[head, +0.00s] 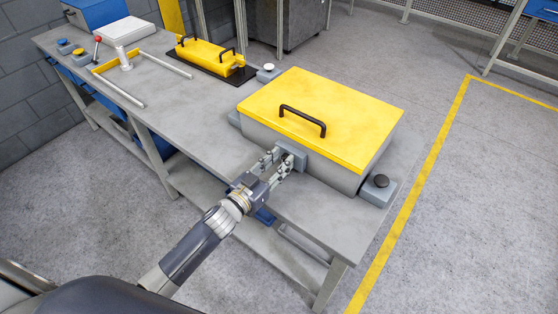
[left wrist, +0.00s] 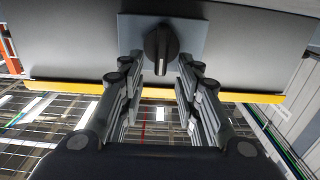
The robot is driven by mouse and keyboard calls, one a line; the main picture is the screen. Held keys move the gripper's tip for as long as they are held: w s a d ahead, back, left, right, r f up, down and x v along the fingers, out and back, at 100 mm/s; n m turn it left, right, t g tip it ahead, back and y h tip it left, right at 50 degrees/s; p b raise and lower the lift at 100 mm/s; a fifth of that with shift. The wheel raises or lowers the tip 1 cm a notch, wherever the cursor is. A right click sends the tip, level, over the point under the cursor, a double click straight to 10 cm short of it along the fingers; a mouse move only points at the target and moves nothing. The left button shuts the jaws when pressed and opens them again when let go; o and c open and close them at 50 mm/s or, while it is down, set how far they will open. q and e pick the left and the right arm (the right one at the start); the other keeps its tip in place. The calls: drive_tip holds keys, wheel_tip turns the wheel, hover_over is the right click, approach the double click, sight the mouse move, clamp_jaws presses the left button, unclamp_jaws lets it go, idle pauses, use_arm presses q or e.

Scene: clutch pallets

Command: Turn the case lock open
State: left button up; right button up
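The case (head: 330,172) is a grey box with a yellow lid (head: 345,125) and a black handle, on the near end of the workbench. The lid is down. Its lock is a black knob (left wrist: 160,46) on a grey plate (left wrist: 190,30) on the case's front side. The plate also shows in the head view (head: 294,149), but the gripper hides the knob there. My left gripper (head: 279,160) is in front of the lock. In the left wrist view its fingers are apart, one on each side of the knob, with gaps visible. My right gripper is not in view.
Small blocks with knobs sit beside the case, one at the near right corner (head: 380,188). Floor is clear right of the bench.

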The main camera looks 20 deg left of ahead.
use_arm(q)
drive_tip(key=shift+w, duration=0.1)
drive_tip(key=c, duration=0.7)
clamp_jaws()
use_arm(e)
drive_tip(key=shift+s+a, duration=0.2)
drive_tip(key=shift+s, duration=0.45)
